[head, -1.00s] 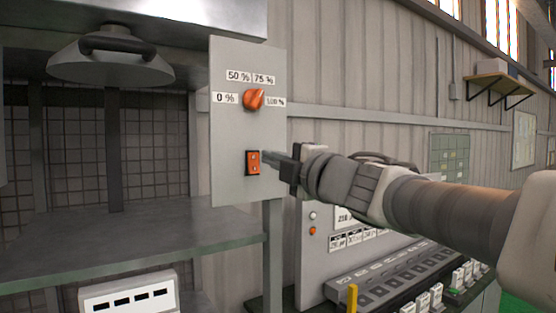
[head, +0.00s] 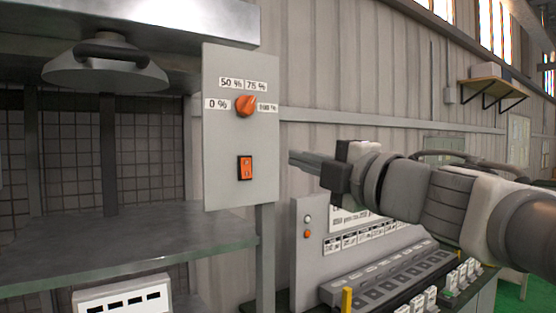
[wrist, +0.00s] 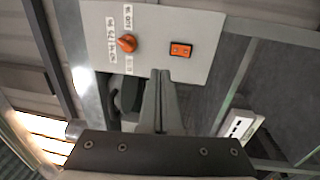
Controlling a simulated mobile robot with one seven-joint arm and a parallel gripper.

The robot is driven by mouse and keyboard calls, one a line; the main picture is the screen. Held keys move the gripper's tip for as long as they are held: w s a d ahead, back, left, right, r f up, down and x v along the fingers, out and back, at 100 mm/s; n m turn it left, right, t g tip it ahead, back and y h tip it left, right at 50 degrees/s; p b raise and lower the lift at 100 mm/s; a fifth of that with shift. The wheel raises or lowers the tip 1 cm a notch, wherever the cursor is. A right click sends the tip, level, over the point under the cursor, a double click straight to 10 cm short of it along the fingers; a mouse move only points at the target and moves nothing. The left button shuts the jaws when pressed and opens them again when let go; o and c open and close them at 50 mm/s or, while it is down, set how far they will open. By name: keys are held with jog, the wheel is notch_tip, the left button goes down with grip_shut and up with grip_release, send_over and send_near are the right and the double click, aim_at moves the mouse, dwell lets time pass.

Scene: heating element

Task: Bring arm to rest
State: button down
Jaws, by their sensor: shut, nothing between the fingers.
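My gripper (head: 292,158) is shut and empty in the head view, to the right of the grey control panel (head: 226,134) and apart from it. The panel bears an orange knob (head: 246,106) among percent labels, with an orange rocker switch (head: 245,168) below it. In the wrist view my shut fingers (wrist: 161,74) point toward the panel's edge. The knob (wrist: 127,43) is left of the fingertips and the switch (wrist: 180,50) is slightly right of them.
A bench console (head: 375,272) with several switches lies below my arm. A wooden wall shelf (head: 492,84) is at the upper right.

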jog(key=s+d+f+m+g+h, duration=0.2)
jog(key=s+d+f+m+h, duration=0.1)
jog(key=d+f+m+h, duration=1.4)
jog(key=s+a+f+m+g+y, duration=0.3)
jog(key=s+f+m+g, duration=0.1)
jog(key=s+f, duration=0.3)
jog(key=s+a+f+m+g+y, duration=0.3)
jog(key=s+f, duration=0.4)
jog(key=f, duration=0.3)
jog(key=shift+s+a+m+g, duration=0.15)
jog(key=shift+a+m+g, duration=0.25)
jog(key=shift+a+g, duration=0.25)
jog(key=shift+a, duration=0.1)
